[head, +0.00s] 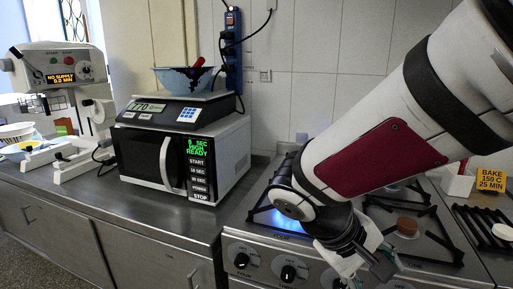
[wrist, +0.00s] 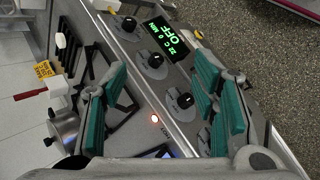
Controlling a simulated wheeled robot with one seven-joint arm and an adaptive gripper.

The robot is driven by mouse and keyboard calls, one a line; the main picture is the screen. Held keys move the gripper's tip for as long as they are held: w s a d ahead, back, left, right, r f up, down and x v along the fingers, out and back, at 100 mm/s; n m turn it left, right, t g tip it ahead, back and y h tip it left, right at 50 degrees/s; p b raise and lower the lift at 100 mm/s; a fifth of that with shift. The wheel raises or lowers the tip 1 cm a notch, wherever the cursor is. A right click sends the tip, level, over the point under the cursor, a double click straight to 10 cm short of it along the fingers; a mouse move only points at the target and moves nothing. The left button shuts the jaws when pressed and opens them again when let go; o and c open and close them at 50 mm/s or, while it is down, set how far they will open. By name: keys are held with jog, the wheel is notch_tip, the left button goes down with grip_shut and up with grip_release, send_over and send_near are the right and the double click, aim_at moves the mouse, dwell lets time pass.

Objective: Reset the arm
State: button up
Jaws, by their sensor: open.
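My gripper (head: 365,270) hangs at the front of the gas stove (head: 440,222) in the head view, with my white and dark red arm slanting down to it from the upper right. Its tips run near the bottom of the picture. In the wrist view, my gripper (wrist: 162,80) shows teal pads spread wide apart, with nothing between them. The stove's front panel with black knobs (wrist: 152,62) and a green "OFF" display (wrist: 168,38) lies beyond the fingers. I cannot tell how far the tips are from the panel.
A blue flame (head: 284,220) burns on the stove's left burner, close to my arm. A microwave (head: 182,160) carries a scale (head: 173,112) and a blue bowl (head: 184,80). A white machine (head: 55,85) stands left. A metal pot (wrist: 64,132) shows in the wrist view.

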jog(key=s+r+m+t+y+p, duration=0.3)
jog(key=s+r+y, duration=0.4)
jog(key=s+r, duration=0.3)
jog(key=s+a+m+p, duration=0.1)
jog(key=s, duration=0.1)
jog(key=shift+s+r+t+y, duration=0.2)
jog(key=shift+s+t+y, duration=0.1)
jog(key=shift+s, duration=0.1)
dwell(0.9)
